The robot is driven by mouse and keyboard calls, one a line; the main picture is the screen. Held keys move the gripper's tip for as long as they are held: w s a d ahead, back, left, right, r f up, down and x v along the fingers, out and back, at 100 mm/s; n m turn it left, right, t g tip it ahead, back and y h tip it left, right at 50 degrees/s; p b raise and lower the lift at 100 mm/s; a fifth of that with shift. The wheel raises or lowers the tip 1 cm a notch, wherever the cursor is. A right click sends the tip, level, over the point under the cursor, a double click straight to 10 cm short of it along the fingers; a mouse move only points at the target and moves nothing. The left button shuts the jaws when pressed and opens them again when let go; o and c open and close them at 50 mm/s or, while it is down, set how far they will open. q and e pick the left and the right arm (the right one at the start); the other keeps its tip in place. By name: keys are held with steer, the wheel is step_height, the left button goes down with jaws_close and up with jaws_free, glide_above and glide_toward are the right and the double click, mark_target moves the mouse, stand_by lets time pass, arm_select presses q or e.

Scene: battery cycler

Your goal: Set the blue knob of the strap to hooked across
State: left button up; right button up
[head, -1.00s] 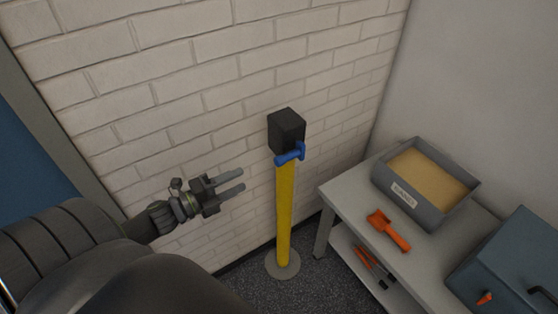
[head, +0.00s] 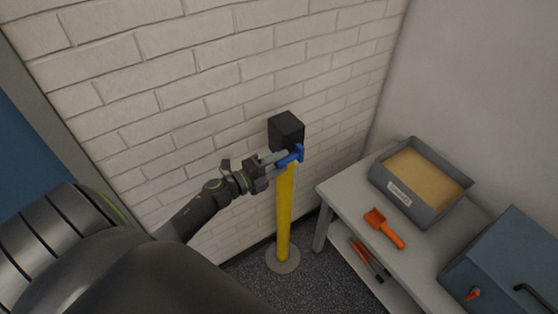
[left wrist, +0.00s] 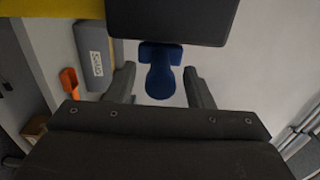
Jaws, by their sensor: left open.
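The blue knob (head: 293,156) sits at the front of the black box (head: 286,131) on top of the yellow post (head: 285,215). My left gripper (head: 281,157) has come in from the left and its fingers reach the knob. In the left wrist view the blue knob (left wrist: 162,75) stands between the two fingers of the left gripper (left wrist: 162,88), with a gap on each side. The jaws are open. The black box also shows there (left wrist: 172,18). I see no strap drawn out from the box. My right gripper is not in view.
A grey table (head: 345,190) stands at the right with a grey sand tray (head: 447,206), an orange scoop (head: 385,228) and a blue-grey box (head: 510,265). Orange-handled tools (head: 368,262) lie on its lower shelf. A brick wall (head: 200,60) is close behind the post.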

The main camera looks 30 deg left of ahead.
arm_select(q)
jaws_close()
stand_by(0.4)
